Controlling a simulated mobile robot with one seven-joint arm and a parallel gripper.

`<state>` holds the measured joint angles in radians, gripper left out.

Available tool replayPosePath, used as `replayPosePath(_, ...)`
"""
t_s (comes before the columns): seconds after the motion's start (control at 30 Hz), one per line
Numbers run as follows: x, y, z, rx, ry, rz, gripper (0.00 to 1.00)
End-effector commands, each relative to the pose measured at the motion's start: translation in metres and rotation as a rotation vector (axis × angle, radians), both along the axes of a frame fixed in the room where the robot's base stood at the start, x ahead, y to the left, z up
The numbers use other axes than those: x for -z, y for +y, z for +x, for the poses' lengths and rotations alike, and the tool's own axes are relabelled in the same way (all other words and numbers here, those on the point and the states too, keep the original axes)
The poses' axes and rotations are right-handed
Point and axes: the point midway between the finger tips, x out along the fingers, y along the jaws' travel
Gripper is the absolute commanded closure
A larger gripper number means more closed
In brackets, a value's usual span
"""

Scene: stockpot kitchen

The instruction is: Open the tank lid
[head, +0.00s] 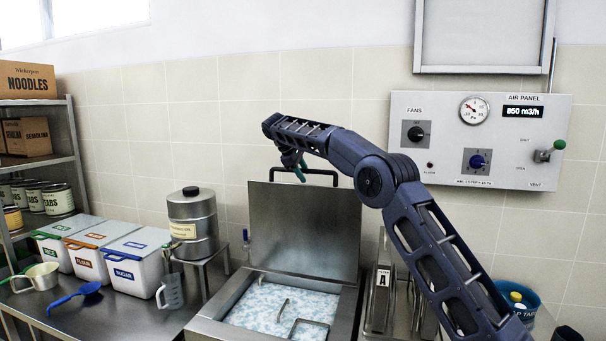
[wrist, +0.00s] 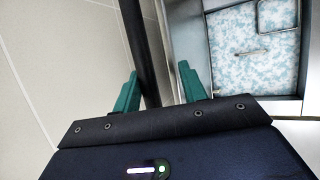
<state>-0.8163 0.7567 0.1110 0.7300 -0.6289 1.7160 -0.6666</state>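The tank lid (head: 312,228) is a grey metal panel standing raised, near upright, at the back of the open tank (head: 345,308). A black bar handle (head: 325,172) runs along its top edge. My gripper (head: 299,172) is at the left part of this handle in the head view. In the wrist view its two teal fingers (wrist: 161,92) are apart, with the dark handle bar (wrist: 134,35) passing between them, nearer the left finger. A gap shows beside the right finger. Blue-white speckled contents (wrist: 250,45) show inside the tank.
A metal canister (head: 193,225) stands on a small stand left of the tank. White lidded bins (head: 135,262) and a clear jug (head: 172,292) are on the left counter. A wall control panel (head: 480,140) is at the right. A blue tub (head: 520,300) sits at lower right.

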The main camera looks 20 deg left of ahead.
Motion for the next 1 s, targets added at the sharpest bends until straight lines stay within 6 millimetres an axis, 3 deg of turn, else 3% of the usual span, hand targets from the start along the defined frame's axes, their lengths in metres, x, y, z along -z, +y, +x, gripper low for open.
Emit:
replayPosePath(0.37,-0.006,0.003,-0.003,-0.001,0.0,0.001,0.61)
replayPosePath(0.7,-0.043,0.021,-0.019,-0.001,-0.001,0.002,0.61)
replayPosePath(1.0,-0.06,0.028,-0.025,-0.001,-0.001,0.001,0.61)
